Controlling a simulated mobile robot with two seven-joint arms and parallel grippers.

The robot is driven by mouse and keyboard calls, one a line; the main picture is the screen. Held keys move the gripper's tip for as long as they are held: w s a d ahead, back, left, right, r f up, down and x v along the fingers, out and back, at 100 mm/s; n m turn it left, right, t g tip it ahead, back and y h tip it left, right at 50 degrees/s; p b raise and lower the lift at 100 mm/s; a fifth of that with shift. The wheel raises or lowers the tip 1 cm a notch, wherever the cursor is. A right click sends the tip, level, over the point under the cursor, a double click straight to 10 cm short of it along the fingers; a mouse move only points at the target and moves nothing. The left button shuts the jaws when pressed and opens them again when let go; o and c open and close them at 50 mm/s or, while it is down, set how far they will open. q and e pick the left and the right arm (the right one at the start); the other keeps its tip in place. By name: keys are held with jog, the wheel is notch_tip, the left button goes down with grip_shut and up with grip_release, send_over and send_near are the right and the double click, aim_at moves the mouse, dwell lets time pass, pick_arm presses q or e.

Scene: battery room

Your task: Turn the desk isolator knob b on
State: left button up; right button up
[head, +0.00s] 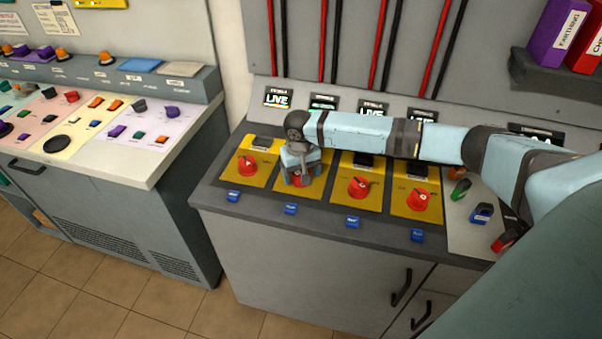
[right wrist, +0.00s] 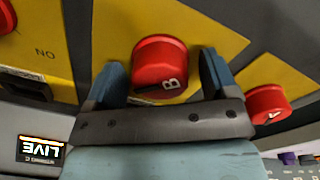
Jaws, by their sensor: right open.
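The red isolator knob b (right wrist: 161,66) sits on a yellow plate (right wrist: 208,35) and carries the letter B in the right wrist view. My right gripper (right wrist: 164,78) is open, with one finger on each side of knob b; I cannot tell whether the fingers touch it. In the head view my right gripper (head: 301,172) is over the second yellow plate from the left and hides most of knob b (head: 299,180). My left gripper does not show.
Red knob A (head: 248,165) stands to the left, and two more red knobs (head: 358,187) (head: 419,200) to the right. Blue tags (head: 291,209) line the front edge. Lit LIVE displays (head: 277,98) are behind. Another control desk (head: 185,140) stands at left.

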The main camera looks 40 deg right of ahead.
jog(key=c, duration=0.9)
